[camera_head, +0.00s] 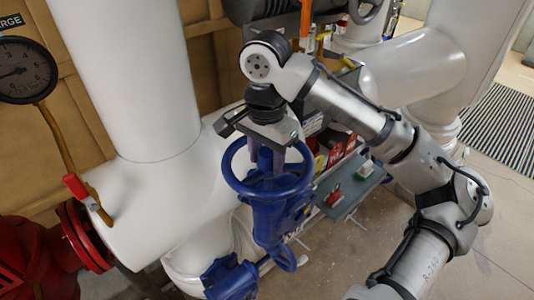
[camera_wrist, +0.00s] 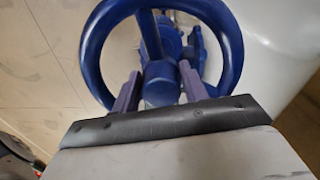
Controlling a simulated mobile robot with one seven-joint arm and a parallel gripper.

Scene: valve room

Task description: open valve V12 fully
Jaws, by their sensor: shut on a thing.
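A blue valve handwheel (camera_head: 262,193) tops a blue valve body (camera_head: 272,222) beside the white pipe in the head view. No V12 label is readable. My gripper (camera_head: 266,168) reaches down from above into the middle of the wheel. In the wrist view, the handwheel (camera_wrist: 232,48) shows as a round rim with a central hub and spokes. The two fingers of my gripper (camera_wrist: 160,82) stand on either side of the hub and are shut on it. The fingertips' exact contact is partly hidden.
A round gauge (camera_head: 22,70) and a small red-handled valve (camera_head: 76,187) are at the left. A red flanged pipe (camera_head: 45,255) is at the lower left. A grey shelf (camera_head: 345,198) with small items stands behind the wheel. Open floor (camera_head: 505,215) lies at the right.

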